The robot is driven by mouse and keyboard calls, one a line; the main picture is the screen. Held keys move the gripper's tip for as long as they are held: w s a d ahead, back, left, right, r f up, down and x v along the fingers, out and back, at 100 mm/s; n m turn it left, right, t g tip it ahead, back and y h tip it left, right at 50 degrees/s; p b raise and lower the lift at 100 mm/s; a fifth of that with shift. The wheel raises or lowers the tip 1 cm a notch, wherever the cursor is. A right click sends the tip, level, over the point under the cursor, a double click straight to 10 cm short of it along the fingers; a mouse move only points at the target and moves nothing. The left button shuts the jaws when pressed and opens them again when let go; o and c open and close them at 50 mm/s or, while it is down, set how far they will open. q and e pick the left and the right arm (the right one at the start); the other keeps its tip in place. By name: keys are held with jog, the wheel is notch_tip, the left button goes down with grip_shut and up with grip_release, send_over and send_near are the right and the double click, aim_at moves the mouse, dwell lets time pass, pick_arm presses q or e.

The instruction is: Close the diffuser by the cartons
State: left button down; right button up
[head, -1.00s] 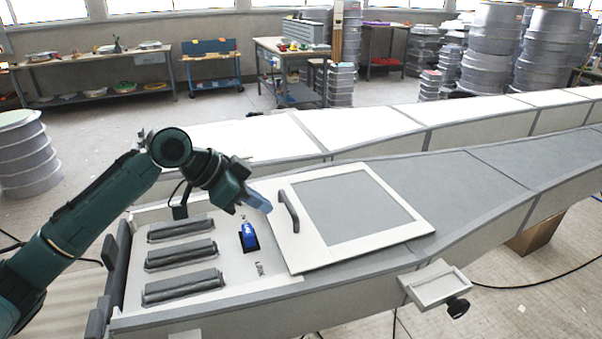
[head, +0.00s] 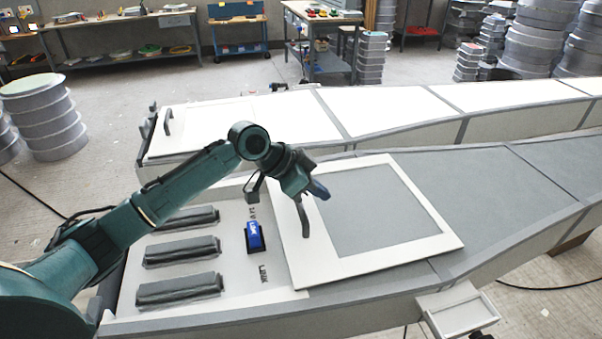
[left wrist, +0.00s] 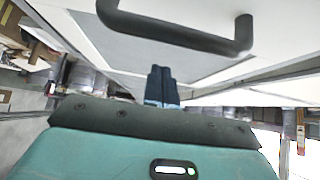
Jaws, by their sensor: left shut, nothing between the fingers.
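The near diffuser is a white-framed panel (head: 365,262) with a grey centre (head: 375,212) and a dark bar handle (head: 303,216) near its left edge. It lies on the long grey mould-like body (head: 470,170), right of three dark slots (head: 182,251) and a blue switch-like part (head: 254,237). My left gripper (head: 320,190) is shut and empty, above the panel just beyond the handle's far end. In the left wrist view my shut fingers (left wrist: 162,86) point at the panel, and the handle (left wrist: 185,30) crosses above them. Contact with the handle cannot be told. My right gripper is out of view.
A second long body behind has a white panel (head: 215,126) with a dark handle (head: 167,121). A small tray (head: 462,313) juts out at the near side. Brown carton-like material (head: 572,245) shows under the right side. Workbenches and stacked grey rings stand at the back.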

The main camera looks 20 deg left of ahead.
pick_arm(q)
jog(key=s+a, duration=0.1)
jog(key=s+a+f+p, duration=0.1)
jog(key=a, duration=0.1)
jog(key=shift+f, duration=0.1)
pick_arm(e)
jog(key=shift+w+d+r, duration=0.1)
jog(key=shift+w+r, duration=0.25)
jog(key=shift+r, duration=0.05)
pick_arm(q)
jog(key=shift+a, duration=0.1)
